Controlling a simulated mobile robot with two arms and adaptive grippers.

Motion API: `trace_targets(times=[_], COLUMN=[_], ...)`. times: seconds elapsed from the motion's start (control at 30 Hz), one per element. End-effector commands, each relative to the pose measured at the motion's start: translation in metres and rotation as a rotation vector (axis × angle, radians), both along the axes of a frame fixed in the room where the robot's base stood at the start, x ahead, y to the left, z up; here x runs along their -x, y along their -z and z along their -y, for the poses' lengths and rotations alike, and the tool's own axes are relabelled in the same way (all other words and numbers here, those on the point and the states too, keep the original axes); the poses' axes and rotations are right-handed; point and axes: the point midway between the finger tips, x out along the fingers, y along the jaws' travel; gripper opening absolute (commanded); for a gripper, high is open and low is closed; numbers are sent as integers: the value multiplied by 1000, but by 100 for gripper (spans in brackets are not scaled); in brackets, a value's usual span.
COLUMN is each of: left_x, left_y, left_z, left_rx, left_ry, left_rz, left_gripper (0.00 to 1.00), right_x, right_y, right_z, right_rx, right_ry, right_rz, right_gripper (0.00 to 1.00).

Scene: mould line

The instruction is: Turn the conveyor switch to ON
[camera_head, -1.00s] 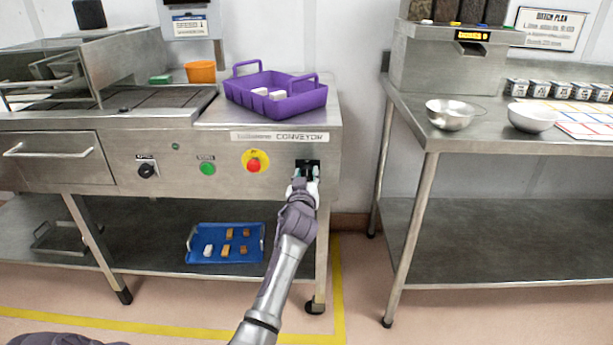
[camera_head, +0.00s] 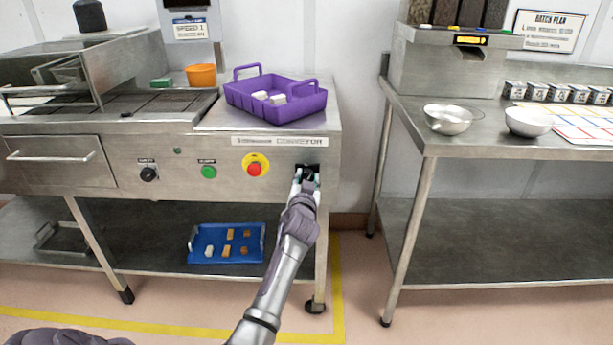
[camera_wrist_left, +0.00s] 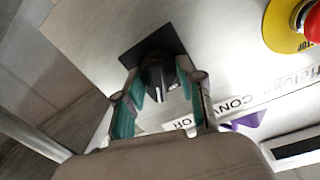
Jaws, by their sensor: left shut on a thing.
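The conveyor switch is a black rotary knob on a square black plate at the right end of the steel conveyor panel. In the head view my left gripper (camera_head: 305,179) is at the switch plate (camera_head: 308,167) and hides most of the knob. In the left wrist view the knob (camera_wrist_left: 158,76) sits between the teal-padded fingers of my left gripper (camera_wrist_left: 160,100), which is shut on it. A white pointer mark shows on the knob. No ON or OFF lettering is readable. My right gripper is not seen in the head view.
A red emergency stop button (camera_head: 255,168) on a yellow disc is left of the switch. A green button (camera_head: 208,172) and another black knob (camera_head: 148,174) are farther left. A purple basket (camera_head: 322,98) stands on top. A blue tray (camera_head: 262,243) lies on the lower shelf.

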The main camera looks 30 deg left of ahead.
Motion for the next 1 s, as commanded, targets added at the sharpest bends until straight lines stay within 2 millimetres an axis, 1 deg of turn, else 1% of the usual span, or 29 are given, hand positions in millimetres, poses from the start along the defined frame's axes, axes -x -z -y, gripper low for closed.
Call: trace_targets(times=[0.1, 0.4, 0.7, 1.0], left_x=[0, 0, -1, -1], left_y=[-1, -1, 0, 1], left_z=[0, 1, 2, 2], left_rx=[-94, -338, -581, -783], left_ry=[0, 0, 1, 0], left_rz=[-60, -210, -358, -482], left_gripper=[3, 3, 3, 3], right_x=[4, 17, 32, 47], right_y=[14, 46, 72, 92], right_z=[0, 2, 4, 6], right_rx=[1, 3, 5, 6], right_ry=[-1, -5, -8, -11], right_rz=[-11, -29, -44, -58], right_gripper=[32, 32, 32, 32])
